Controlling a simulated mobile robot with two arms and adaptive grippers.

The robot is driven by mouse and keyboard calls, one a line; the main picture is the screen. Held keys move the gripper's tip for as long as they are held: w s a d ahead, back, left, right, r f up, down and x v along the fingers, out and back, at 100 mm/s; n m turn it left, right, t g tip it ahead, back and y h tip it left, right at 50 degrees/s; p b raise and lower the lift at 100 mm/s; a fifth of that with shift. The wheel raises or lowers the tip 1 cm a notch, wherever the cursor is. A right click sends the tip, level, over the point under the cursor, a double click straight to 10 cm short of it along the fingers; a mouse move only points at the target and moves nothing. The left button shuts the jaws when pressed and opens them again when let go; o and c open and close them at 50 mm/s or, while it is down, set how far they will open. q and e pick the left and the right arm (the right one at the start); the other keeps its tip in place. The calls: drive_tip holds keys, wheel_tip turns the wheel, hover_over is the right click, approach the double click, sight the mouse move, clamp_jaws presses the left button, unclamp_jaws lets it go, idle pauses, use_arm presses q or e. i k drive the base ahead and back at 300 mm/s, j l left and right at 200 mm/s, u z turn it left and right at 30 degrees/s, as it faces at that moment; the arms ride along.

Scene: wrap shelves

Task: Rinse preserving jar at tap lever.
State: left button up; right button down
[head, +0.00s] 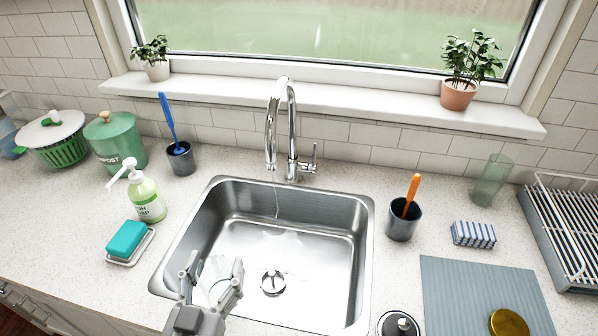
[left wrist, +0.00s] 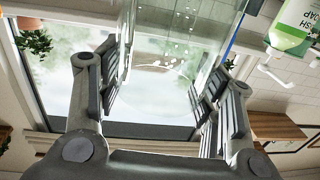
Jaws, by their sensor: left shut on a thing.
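My left gripper (head: 213,275) is shut on the clear preserving jar (head: 217,266), over the front left part of the sink (head: 345,300). In the left wrist view the transparent jar (left wrist: 172,42) is between the fingers, with printed white marks on its glass. The chrome tap (head: 291,120) stands behind the sink, and its lever (head: 312,160) is on its right side. A thin stream of water (head: 276,202) falls from the spout into the sink. The jar is apart from the stream, to its front left. My right gripper is not in view.
Left of the sink stand a soap bottle (head: 148,200) and a teal sponge (head: 127,239) on a dish. To the right are a dark cup with an orange-handled brush (head: 403,222), a striped sponge (head: 473,235), a gold lid (head: 508,324) on a grey mat (head: 480,285), and a dish rack (head: 570,235).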

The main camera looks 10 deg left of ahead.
sight(312, 166)
drive_tip(key=k+j+u, duration=0.2)
drive_tip(key=u, duration=0.15)
drive_tip(key=k+j+u, duration=0.15)
drive_tip(key=j+u, duration=0.15)
